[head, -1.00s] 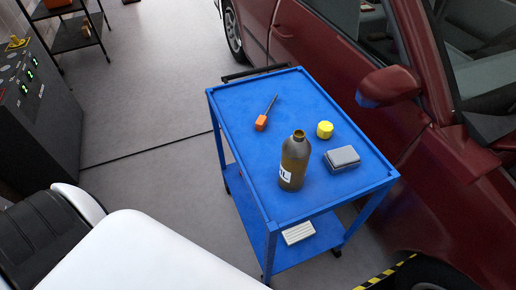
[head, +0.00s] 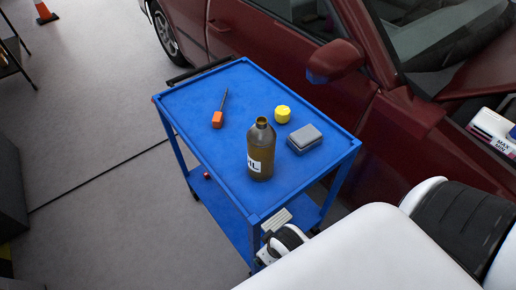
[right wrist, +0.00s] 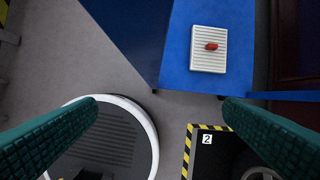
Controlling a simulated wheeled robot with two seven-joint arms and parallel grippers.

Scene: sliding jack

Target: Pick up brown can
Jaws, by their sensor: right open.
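The brown can (head: 261,151), a bottle-like container with a narrow neck and a white label, stands upright on the top of the blue cart (head: 190,128), near its front edge. My right arm comes in at the lower right of the head view, with its wrist low by the cart's near corner. In the right wrist view my right gripper (right wrist: 162,105) is open and empty, its two green fingers wide apart over the floor, beside the cart's lower part. The can does not show in that view. My left gripper is not in view.
On the cart top are an orange-handled screwdriver (head: 217,118), a yellow cap-like piece (head: 283,114) and a grey box (head: 304,138). A white ribbed box (right wrist: 208,62) with a red item lies on the lower shelf. A dark red car (head: 400,145) stands close behind.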

